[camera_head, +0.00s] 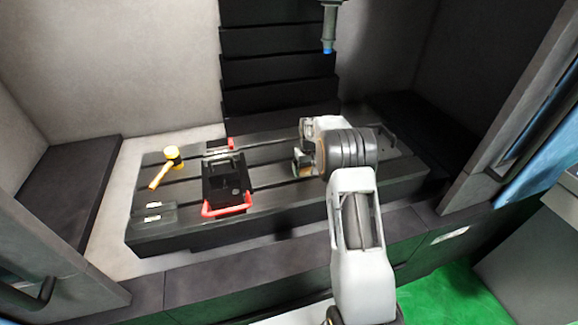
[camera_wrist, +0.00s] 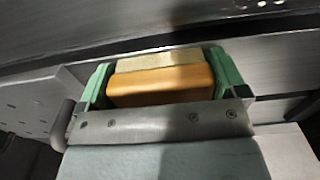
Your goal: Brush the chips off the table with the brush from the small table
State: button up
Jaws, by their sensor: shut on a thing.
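My gripper (camera_head: 304,150) is over the right half of the dark slotted machine table (camera_head: 275,205). In the wrist view its green fingers (camera_wrist: 162,82) are shut on the brush (camera_wrist: 160,87), an orange-brown block with a paler strip along its far edge. The table's grey surface lies beyond and below the brush; I cannot tell whether they touch. A few small bright specks show at the top right of the wrist view and may be chips. I cannot make out chips clearly in the head view.
A black vise (camera_head: 228,182) with red handle parts stands mid-table. A yellow mallet (camera_head: 166,165) lies to its left, with a small grey block (camera_head: 154,213) near the front left corner. A spindle (camera_head: 329,25) hangs above the back. Enclosure walls close off both sides.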

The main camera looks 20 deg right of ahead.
jog(key=shift+d, duration=0.45)
jog(key=shift+d+r, duration=0.15)
jog(key=shift+d, duration=0.1)
jog(key=shift+r+p, duration=2.25)
jog(key=shift+r, duration=1.75)
jog(key=shift+s+f, duration=0.1)
